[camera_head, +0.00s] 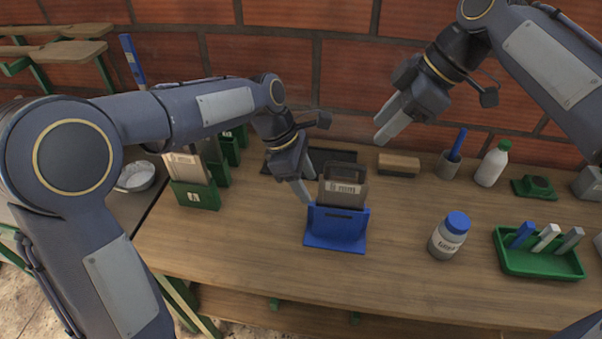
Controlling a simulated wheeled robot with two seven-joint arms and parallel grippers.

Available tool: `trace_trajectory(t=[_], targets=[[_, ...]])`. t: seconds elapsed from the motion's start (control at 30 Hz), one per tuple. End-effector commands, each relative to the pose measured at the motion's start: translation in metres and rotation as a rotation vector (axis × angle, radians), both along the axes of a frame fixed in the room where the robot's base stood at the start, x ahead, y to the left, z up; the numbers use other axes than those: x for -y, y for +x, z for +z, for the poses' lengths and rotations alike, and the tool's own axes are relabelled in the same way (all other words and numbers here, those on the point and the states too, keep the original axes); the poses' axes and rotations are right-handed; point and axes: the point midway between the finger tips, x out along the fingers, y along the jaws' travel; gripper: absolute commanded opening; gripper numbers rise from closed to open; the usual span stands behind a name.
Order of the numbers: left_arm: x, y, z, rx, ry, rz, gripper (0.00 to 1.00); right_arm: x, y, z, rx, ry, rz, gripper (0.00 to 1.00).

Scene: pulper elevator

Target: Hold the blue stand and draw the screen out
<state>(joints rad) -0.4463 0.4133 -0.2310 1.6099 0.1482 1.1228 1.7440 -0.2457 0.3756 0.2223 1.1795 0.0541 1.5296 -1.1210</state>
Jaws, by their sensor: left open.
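The blue stand (335,230) is upright on the wooden bench near the middle of the head view. The screen (344,187), a grey-brown framed plate with a pale label that seems to read 8 mm, stands upright in the stand's slot. Its lower part is hidden by the stand. My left gripper (308,186) is open, at the left side of the screen just above the stand's left end; whether it touches either cannot be told. My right gripper (384,126) is raised behind and to the right of the screen, apart from it, with no object visible in it.
A brush (398,164) lies behind the stand. A blue-capped jar (449,236) and a green tray (540,259) with several bars are to the right. A white bottle (491,164) stands behind. Green holders (194,193) with other plates are left. The bench front is clear.

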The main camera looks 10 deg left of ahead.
Motion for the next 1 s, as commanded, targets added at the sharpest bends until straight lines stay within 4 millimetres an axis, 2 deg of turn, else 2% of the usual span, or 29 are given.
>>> trace_trajectory(t=[0.1, 0.33, 0.5, 0.77, 1.0], targets=[[0.007, -0.001, -0.019, -0.005, 0.002, -0.002, 0.51, 0.0, 0.0, 0.0, 0.0, 0.0, 0.0, 0.36], [0.019, -0.001, -0.047, -0.002, 0.0, -0.003, 0.51, 0.0, 0.0, 0.0, 0.0, 0.0, 0.0, 0.36], [0.022, -0.001, -0.056, 0.0, 0.0, -0.002, 0.51, 0.0, 0.0, 0.0, 0.0, 0.0, 0.0, 0.36], [0.023, -0.001, -0.056, 0.001, -0.001, -0.002, 0.51, 0.0, 0.0, 0.0, 0.0, 0.0, 0.0, 0.36], [0.022, -0.001, -0.056, 0.002, -0.001, -0.001, 0.2, 0.0, 0.0, 0.0, 0.0, 0.0, 0.0, 0.36]])
